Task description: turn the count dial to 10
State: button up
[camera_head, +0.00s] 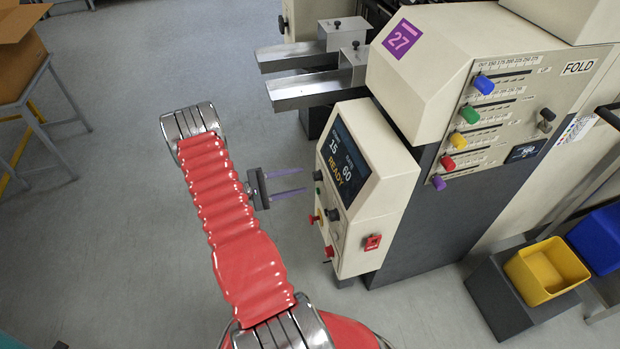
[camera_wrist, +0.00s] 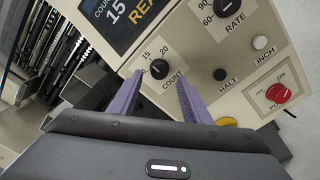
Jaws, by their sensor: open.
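The count dial (camera_wrist: 158,69) is a small black knob on the cream control panel, with "15" and "20" printed around it and "COUNT" beside it. In the head view, it seems to be the dark knob (camera_head: 317,175) below the display. The display (camera_head: 349,165) reads 15, 60 and READY; its 15 also shows in the wrist view. My gripper (camera_head: 304,180) is open and empty, its two purple fingers pointing at the panel. In the wrist view, the fingertips (camera_wrist: 160,80) lie either side of the dial; contact cannot be told.
The rate dial (camera_wrist: 223,8), black halt button (camera_wrist: 220,74), white inch button (camera_wrist: 261,42) and red power switch (camera_wrist: 278,93) sit near the count dial. Metal chutes (camera_head: 315,88) stick out above the panel.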

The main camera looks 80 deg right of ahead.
aim_at(314, 178)
jog(key=shift+x, duration=2.55)
jog(key=shift+c, duration=0.2)
jog(key=c, duration=1)
jog(key=shift+n, duration=0.4)
jog(key=n, duration=0.5)
jog(key=shift+f, duration=0.1)
jog(key=n, duration=0.6)
